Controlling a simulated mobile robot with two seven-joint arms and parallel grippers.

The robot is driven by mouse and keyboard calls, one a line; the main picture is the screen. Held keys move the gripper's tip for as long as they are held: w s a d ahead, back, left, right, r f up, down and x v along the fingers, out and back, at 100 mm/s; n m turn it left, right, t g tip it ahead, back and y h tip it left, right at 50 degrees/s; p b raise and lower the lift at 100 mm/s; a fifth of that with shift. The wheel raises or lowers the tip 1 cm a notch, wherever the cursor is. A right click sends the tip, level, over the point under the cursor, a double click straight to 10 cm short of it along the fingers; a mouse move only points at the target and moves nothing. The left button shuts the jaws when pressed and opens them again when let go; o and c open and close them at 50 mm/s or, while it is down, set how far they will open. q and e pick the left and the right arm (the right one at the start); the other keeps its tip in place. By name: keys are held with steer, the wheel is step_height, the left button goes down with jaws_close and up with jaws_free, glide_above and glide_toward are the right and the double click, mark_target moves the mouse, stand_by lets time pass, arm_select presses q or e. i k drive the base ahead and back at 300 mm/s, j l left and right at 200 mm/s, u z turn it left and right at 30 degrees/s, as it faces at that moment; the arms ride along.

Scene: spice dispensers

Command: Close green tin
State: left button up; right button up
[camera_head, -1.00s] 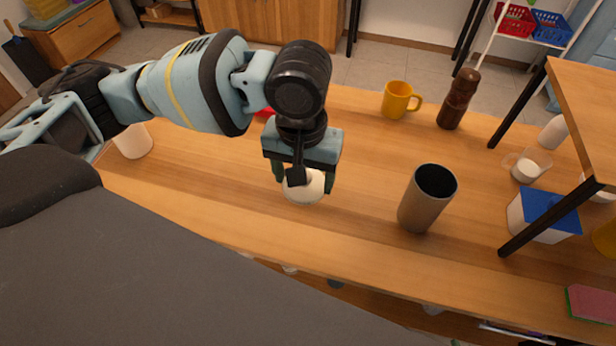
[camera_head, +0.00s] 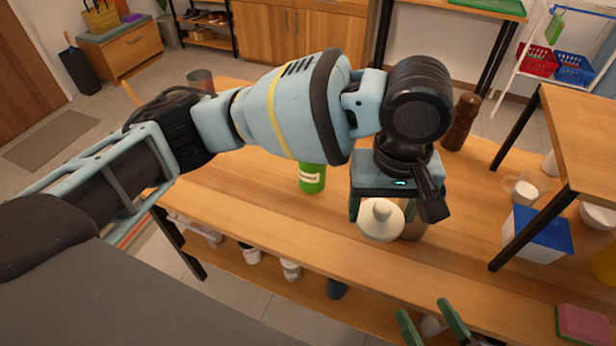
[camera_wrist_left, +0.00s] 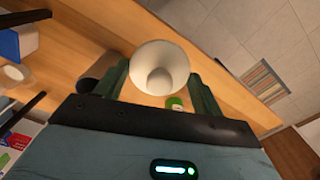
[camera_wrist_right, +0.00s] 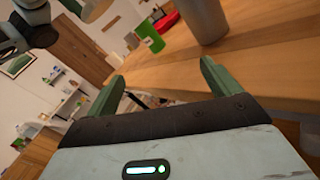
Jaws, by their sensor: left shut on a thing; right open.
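The green tin (camera_head: 312,180) with a white label stands on the wooden table. My left arm hides its top in the head view. It also shows behind the held object in the left wrist view (camera_wrist_left: 174,103), and in the right wrist view (camera_wrist_right: 150,36); whether its top is open is unclear. My left gripper (camera_head: 393,207) is shut on a white round object with a knob (camera_head: 380,220), seen between the fingers in the left wrist view (camera_wrist_left: 158,72). It is right of the tin, above the table. My right gripper (camera_head: 432,325) is open and empty at the table's front.
A metallic cup (camera_head: 413,229) is mostly hidden behind the held object; it stands near the right gripper (camera_wrist_right: 203,18). A pepper mill (camera_head: 461,122), a blue-lidded box (camera_head: 537,235) and a sponge (camera_head: 582,325) are on the right.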

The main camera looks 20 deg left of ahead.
mark_target(311, 176)
steer(key=i+j, duration=0.2)
steer(key=j, duration=0.15)
steer(key=i+j, duration=0.2)
steer(key=j, duration=0.15)
steer(key=i+j, duration=0.2)
steer(key=j, duration=0.15)
